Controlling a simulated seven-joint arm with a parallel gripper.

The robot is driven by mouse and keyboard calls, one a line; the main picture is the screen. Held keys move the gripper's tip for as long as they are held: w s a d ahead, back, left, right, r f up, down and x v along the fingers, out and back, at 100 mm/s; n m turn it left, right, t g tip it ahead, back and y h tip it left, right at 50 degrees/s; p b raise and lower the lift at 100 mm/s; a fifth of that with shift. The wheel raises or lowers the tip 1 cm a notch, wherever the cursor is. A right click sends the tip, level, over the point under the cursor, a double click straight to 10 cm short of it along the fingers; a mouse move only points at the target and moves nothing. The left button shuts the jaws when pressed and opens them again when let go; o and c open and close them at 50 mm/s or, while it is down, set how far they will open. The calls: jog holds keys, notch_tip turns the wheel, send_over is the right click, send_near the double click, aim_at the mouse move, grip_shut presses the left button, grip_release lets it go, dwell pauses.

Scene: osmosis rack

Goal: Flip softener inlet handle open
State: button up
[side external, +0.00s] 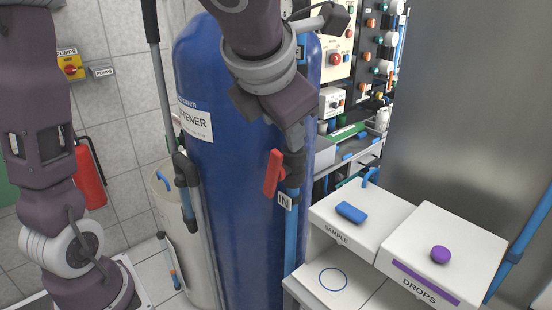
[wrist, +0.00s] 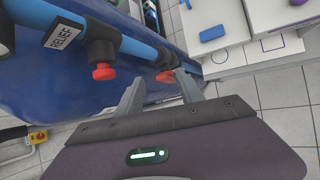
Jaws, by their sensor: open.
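The softener inlet handle (side external: 272,172) is a red lever on a dark valve, on the blue pipe just above the "IN" label (side external: 285,201). It stands slightly tilted at the right front of the blue softener tank (side external: 236,215). My gripper (side external: 296,143) is just above the valve, fingers pointing down. In the wrist view my gripper (wrist: 160,78) is open, with a red handle (wrist: 166,77), apparently the inlet one, between and just beyond the fingertips. Contact cannot be told. The finger nearer the side camera hides the other there.
Another red handle (wrist: 105,72) sits on the pipe beside the "RELIEF" label (wrist: 63,33). The white sample box (side external: 345,226) and drops box (side external: 440,250) stand right of the tank.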

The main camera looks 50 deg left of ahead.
aim_at(274, 153)
jog(key=a+f+g+h, duration=0.2)
jog(key=f, duration=0.1)
jog(key=shift+a+f+n, duration=0.1)
jog(key=shift+a+n, duration=0.2)
jog(key=shift+a, duration=0.1)
jog(key=x, duration=0.6)
jog(key=shift+w+f, duration=0.15)
jog(key=shift+w, duration=0.1)
jog(key=shift+c, duration=0.3)
grip_shut()
jog(key=shift+a, duration=0.1)
